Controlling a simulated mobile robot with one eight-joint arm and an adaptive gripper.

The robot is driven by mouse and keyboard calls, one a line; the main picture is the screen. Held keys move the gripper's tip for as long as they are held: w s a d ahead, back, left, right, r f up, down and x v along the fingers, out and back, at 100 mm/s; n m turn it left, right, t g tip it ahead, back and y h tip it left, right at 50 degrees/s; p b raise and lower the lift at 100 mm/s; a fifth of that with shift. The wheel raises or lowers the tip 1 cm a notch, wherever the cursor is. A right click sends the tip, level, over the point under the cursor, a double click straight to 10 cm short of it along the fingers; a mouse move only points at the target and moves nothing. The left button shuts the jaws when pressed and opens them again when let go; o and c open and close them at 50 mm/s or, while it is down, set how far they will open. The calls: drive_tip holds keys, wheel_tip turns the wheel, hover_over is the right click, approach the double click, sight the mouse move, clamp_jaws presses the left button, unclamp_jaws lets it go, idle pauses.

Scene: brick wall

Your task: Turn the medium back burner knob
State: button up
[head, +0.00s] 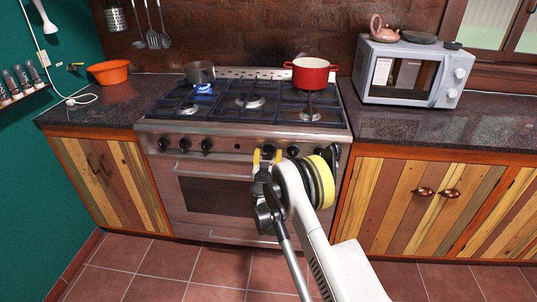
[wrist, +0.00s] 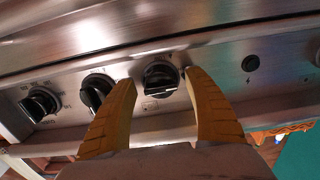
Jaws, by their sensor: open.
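The stove (head: 245,130) has a row of black knobs along its steel front panel. My gripper (head: 267,156) is open at the panel, its yellow fingers on either side of one black knob (head: 268,149), just right of the small round button. In the wrist view this knob (wrist: 162,78) sits between and slightly beyond the fingertips (wrist: 158,78); I cannot tell whether they touch it. Two more knobs (wrist: 97,90) (wrist: 40,103) lie to its left there. I cannot read which burner each knob serves.
A dark pot (head: 200,72) stands over a lit blue flame at back left. A red pot (head: 310,73) stands at back right. The oven handle (head: 215,176) runs below the panel.

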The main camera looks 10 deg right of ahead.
drive_tip(key=v, duration=1.2)
drive_tip(key=s+d+r+g+h, duration=0.1)
drive_tip(key=d+r, duration=0.1)
drive_tip(key=r, duration=0.3)
drive_tip(key=s+d+r+g, duration=0.1)
drive_tip(key=d+r+g, duration=0.15)
drive_tip(key=r, duration=0.35)
drive_tip(key=s+d+r+g, duration=0.2)
drive_tip(key=s+d+r, duration=0.2)
drive_tip(key=s+r, duration=0.45)
drive_tip(key=s+a+n+g+y, duration=0.1)
drive_tip(key=s+a+g+y, duration=0.1)
drive_tip(key=s, duration=1.4)
drive_tip(key=s+a+n+g+y, duration=0.2)
drive_tip(key=s+y, duration=0.2)
drive_tip(key=s, duration=1.2)
drive_tip(key=shift+a+f+n+g+y, duration=0.3)
drive_tip(key=shift+a+g, duration=0.05)
drive_tip(key=shift+a, duration=0.05)
